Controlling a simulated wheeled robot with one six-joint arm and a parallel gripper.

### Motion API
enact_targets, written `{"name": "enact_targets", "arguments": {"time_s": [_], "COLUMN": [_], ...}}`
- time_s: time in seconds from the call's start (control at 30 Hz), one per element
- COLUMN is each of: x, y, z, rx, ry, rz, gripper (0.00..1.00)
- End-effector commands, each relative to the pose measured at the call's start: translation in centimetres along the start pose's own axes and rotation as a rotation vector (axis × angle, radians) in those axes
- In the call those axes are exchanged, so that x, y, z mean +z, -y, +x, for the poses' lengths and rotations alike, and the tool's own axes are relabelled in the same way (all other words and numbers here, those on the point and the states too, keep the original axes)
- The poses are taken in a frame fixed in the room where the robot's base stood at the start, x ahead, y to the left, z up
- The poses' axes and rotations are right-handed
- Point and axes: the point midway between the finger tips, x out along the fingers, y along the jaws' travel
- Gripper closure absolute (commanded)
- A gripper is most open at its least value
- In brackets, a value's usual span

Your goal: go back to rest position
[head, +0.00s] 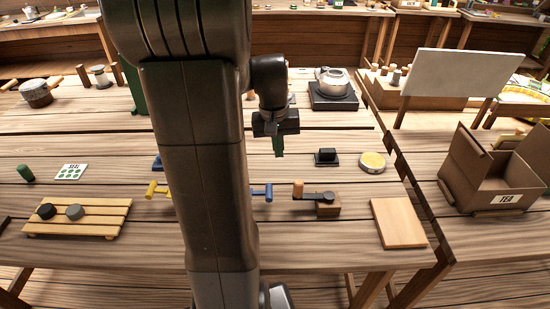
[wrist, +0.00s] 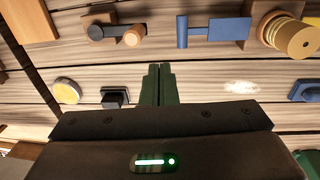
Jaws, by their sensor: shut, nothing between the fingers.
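My gripper (head: 278,146) hangs above the middle of the wooden table (head: 330,245), with its fingers pointing down. In the wrist view its two green fingers (wrist: 160,68) are together, with nothing between them. The fingers touch no object that I can see. My own arm stands across the head view and hides part of the table behind it.
A black stamp-like block (head: 326,156) and a yellow-topped round tin (head: 372,162) lie to the right of my gripper. A crank box (head: 322,208) and a wooden board (head: 398,222) are nearer. A kettle (head: 333,80) stands at the back; an open box (head: 490,175) is far right.

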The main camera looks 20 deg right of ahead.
Motion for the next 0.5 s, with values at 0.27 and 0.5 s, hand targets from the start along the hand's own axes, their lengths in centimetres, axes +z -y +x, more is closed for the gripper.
{"name": "enact_targets", "arguments": {"time_s": [0.27, 0.5], "x": [0.01, 0.03], "y": [-0.14, -0.02], "z": [-0.52, -0.06], "rx": [0.0, 0.0], "ry": [0.0, 0.002], "rz": [0.001, 0.0], "gripper": [1.0, 1.0]}}
